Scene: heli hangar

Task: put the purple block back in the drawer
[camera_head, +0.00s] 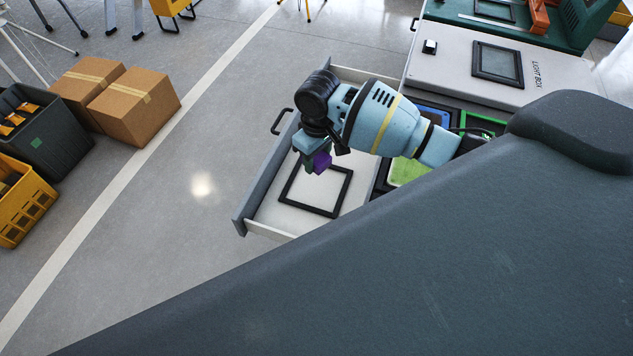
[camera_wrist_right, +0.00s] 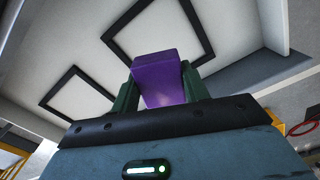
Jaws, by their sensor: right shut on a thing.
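The purple block (camera_head: 321,162) is held in my right gripper (camera_head: 316,165), above the open drawer (camera_head: 262,212). In the right wrist view the block (camera_wrist_right: 158,76) sits between the two dark green fingers of the right gripper (camera_wrist_right: 160,90), which are shut on it. The drawer has a grey front and a pale floor; the floor (camera_wrist_right: 125,68) also shows beyond the block in the wrist view, with a gap. My right forearm hides part of the drawer in the head view. My left gripper is not in view.
A black square frame outline (camera_head: 336,209) is on the drawer floor; the wrist view shows two such outlines (camera_wrist_right: 201,25). A light box (camera_head: 535,85) stands on the counter behind. Cardboard boxes (camera_head: 137,108) and a yellow crate (camera_head: 28,205) stand on the floor at left.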

